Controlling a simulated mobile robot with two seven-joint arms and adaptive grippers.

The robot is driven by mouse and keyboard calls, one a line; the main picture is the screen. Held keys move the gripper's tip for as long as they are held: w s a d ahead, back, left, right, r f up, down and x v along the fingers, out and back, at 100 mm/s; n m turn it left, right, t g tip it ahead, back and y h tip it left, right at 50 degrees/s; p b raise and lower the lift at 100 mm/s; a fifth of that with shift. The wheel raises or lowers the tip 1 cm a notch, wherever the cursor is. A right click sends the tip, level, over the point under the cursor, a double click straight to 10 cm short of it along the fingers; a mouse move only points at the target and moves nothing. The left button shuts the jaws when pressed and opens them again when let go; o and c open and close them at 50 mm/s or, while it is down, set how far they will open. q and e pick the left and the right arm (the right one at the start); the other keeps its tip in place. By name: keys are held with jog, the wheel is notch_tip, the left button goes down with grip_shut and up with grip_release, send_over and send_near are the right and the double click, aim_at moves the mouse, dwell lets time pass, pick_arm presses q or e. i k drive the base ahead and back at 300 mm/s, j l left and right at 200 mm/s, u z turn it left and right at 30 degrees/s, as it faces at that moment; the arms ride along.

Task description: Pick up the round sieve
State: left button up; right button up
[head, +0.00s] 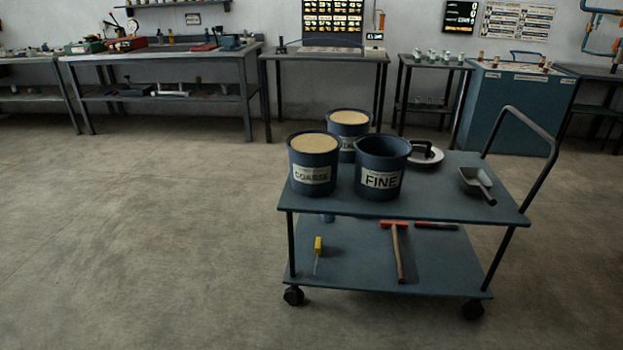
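A low, pale round object with a dark piece on it (436,155) lies on the cart's top, right of the bucket marked FINE. It may be the round sieve, but it is too small and partly covered to tell. The FINE bucket (381,181) looks dark and empty inside and stands close to it. Neither of my grippers is in view.
The blue cart (440,205) also bears a COARSE bucket (314,175) and another bucket (348,123), both full of tan material, and a scoop (478,183). A hammer (397,250) and yellow-handled tool (318,246) lie below. Floor at left is clear; benches line the wall.

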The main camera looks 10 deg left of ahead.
aim_at(423, 154)
jog(key=i, duration=1.6)
